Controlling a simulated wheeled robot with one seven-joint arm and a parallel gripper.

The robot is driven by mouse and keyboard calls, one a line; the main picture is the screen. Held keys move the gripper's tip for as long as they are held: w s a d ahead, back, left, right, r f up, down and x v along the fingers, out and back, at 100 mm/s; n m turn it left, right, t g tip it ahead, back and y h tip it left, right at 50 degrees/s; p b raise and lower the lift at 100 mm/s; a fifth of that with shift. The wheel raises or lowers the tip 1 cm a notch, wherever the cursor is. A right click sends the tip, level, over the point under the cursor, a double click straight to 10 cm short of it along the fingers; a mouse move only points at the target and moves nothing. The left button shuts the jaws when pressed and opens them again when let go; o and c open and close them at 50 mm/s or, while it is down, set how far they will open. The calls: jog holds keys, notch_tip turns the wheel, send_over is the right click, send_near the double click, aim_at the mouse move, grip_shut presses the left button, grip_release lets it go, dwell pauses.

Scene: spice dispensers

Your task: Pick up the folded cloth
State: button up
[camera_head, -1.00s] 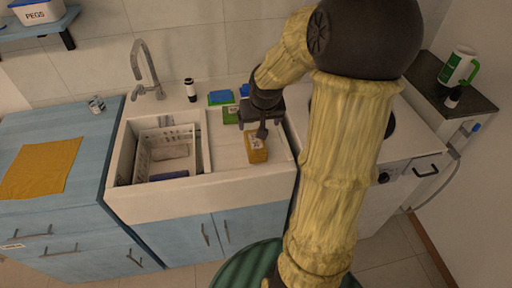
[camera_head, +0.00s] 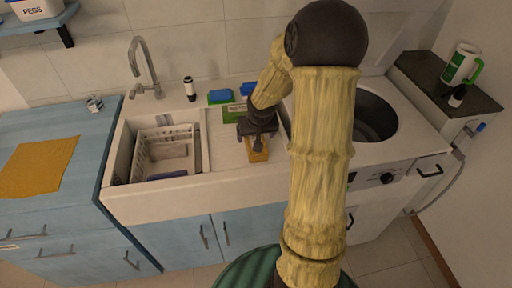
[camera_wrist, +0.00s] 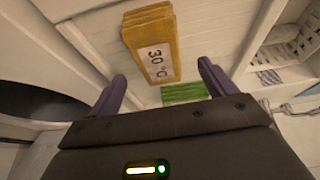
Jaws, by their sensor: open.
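A small thick orange folded cloth with a white label lies on the ribbed white drainboard (camera_head: 224,152), right of the basin. In the head view the cloth (camera_head: 258,156) is partly hidden by my gripper (camera_head: 257,142). In the wrist view the cloth (camera_wrist: 151,40) shows layered edges and the label "30 °C". My gripper (camera_wrist: 163,82) is open and empty there, its two purple fingers apart. The cloth lies ahead of the fingertips, between their lines, not gripped. I cannot tell the exact height of the fingers above it.
A green block (camera_head: 235,113) and blue items (camera_head: 220,97) sit behind the cloth. A white basket (camera_head: 168,150) stands in the basin at left. A tap (camera_head: 146,75) and a dark bottle (camera_head: 190,88) stand behind. A flat orange sheet (camera_head: 38,166) lies on the left counter.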

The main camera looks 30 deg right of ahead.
jog(key=shift+w+d+f, duration=0.15)
jog(key=shift+f, duration=0.3)
jog(key=b+x, duration=0.1)
jog(key=x, duration=0.4)
jog(key=shift+w+d+f, duration=0.1)
jog(key=shift+w+d, duration=0.05)
jog(key=shift+w, duration=0.05)
jog(key=c, duration=1.2)
notch_tip(320, 180, up, 10)
jog(key=p, duration=0.3)
